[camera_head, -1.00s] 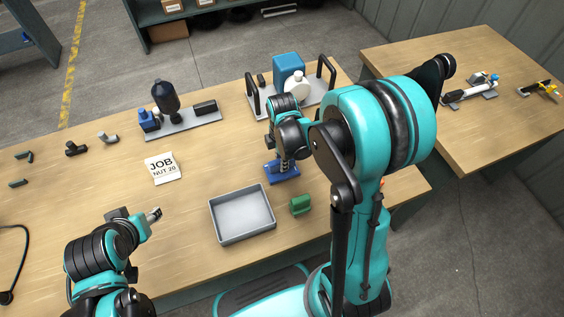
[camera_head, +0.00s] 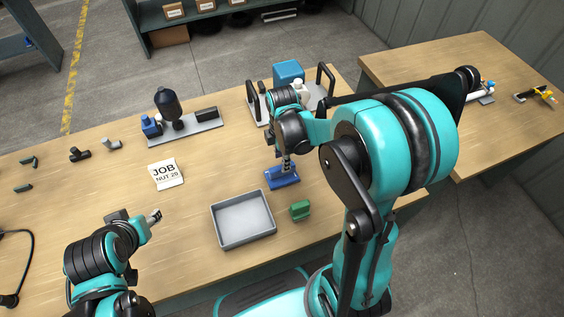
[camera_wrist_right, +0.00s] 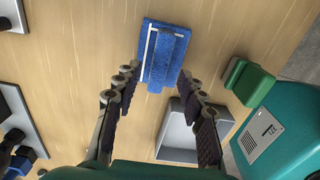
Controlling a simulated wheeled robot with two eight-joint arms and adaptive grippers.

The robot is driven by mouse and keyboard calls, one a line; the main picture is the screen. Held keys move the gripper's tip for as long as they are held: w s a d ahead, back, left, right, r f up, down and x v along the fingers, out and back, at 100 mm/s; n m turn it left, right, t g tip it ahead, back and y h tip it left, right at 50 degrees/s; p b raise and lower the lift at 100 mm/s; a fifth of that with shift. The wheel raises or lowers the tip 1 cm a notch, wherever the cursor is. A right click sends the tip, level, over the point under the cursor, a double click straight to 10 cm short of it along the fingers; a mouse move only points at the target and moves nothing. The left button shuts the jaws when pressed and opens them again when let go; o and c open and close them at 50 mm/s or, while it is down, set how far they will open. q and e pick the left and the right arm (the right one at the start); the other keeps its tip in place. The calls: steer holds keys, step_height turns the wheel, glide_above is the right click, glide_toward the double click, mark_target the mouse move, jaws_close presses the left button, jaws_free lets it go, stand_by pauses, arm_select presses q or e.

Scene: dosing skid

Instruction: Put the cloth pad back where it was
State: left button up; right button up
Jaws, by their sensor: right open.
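A blue, cloth-textured pad (camera_head: 282,178) lies on the wooden table, behind and to the right of the grey tray in the head view. In the right wrist view the pad (camera_wrist_right: 152,69) has a raised blue bar and a thin white line on top. My right gripper (camera_head: 286,160) is above the pad. In the wrist view its fingers (camera_wrist_right: 157,84) are spread apart with nothing between them, and the pad lies just beyond their tips. My left gripper (camera_head: 154,216) is over the table's front left, away from the pad; its finger gap is too small to tell.
The grey tray (camera_head: 215,232) looks empty. A green block (camera_head: 300,209) stands to its right. A JOB card (camera_head: 166,174), a bottle stand (camera_head: 186,131) and a plate with black handles and a blue box (camera_head: 288,72) stand farther back. Bare table lies left of the tray.

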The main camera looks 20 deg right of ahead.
steer(key=s+a+r+m+t+p, duration=0.1)
steer(key=s+a+r+m+t, duration=0.1)
steer(key=s+r+m, duration=0.3)
steer(key=s+a+r+m+t+p, duration=0.1)
steer(key=s+r+m+t, duration=0.3)
steer(key=r+m, duration=0.6)
steer(key=shift+s+a+m+t, duration=0.35)
steer(key=shift+a+m+t, duration=0.2)
steer(key=shift+m, duration=0.65)
